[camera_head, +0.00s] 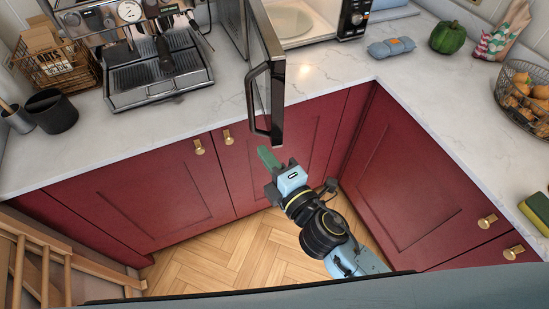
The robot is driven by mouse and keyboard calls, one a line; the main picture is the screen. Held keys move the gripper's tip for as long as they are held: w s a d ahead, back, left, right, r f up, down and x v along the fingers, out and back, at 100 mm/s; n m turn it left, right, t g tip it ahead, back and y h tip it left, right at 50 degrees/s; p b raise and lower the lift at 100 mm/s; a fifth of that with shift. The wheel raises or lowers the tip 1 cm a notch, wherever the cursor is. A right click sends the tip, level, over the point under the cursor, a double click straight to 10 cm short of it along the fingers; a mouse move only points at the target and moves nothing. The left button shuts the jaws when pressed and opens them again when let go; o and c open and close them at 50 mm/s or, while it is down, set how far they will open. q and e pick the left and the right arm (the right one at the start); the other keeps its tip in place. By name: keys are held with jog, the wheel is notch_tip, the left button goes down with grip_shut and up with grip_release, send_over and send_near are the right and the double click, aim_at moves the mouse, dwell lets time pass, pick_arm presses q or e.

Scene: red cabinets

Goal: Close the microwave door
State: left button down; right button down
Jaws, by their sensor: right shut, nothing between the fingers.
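The microwave (355,17) stands at the back of the counter, with its light interior and round plate (290,22) showing. Its dark door (266,70) is open and swung out towards me over the counter's front edge. A black bar handle (252,100) runs down the door's left face. My right gripper (265,155) is shut and empty, just below the lower end of the door and in front of the red cabinets. A gap between its fingertips and the door is hard to judge. My left gripper is out of view.
An espresso machine (155,65) stands left of the door. A wire basket (60,65) and a black cup (52,110) are further left. A blue cloth item (391,47), a green pepper (448,37) and a fruit basket (527,95) sit right. The counter (330,80) right of the door is clear.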

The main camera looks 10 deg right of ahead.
aim_at(271, 135)
jog(key=w, duration=0.3)
jog(key=w+d+p, duration=0.1)
jog(key=w, duration=0.2)
jog(key=shift+d, duration=0.1)
jog(key=shift+d, duration=0.1)
